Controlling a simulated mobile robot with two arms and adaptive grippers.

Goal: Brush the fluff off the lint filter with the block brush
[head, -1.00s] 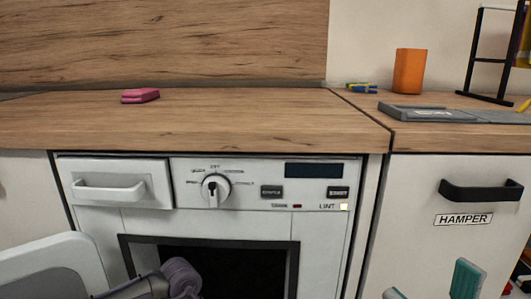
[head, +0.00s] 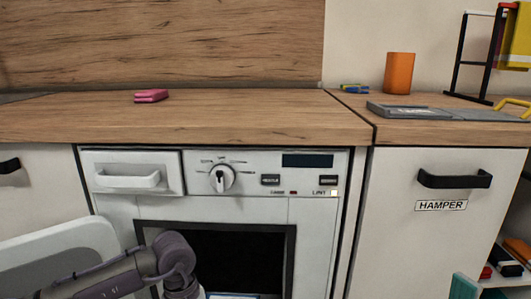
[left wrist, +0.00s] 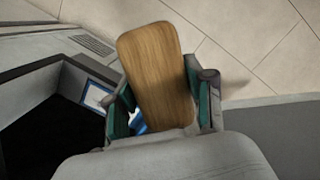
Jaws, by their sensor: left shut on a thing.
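The block brush (left wrist: 157,70), with a brown wooden back, is held between the teal-padded fingers of my left gripper (left wrist: 160,105) in the left wrist view. A pale panel with a blue edge, probably the lint filter (left wrist: 97,95), shows just left of the gripper, apart from the brush's wooden back. A similar sliver (head: 232,296) shows at the bottom of the head view. I cannot make out any fluff. In the head view my left gripper is below the frame. Of my right gripper, one teal fingertip (head: 465,287) shows at the bottom right.
The white dryer (head: 315,220) has a dark opening (head: 240,260) under its control panel. A pale rounded panel (head: 50,255) stands at the left. A hamper front (head: 420,240) is at right. The counter (head: 230,112) holds a pink item (head: 151,96) and an orange cup (head: 399,73).

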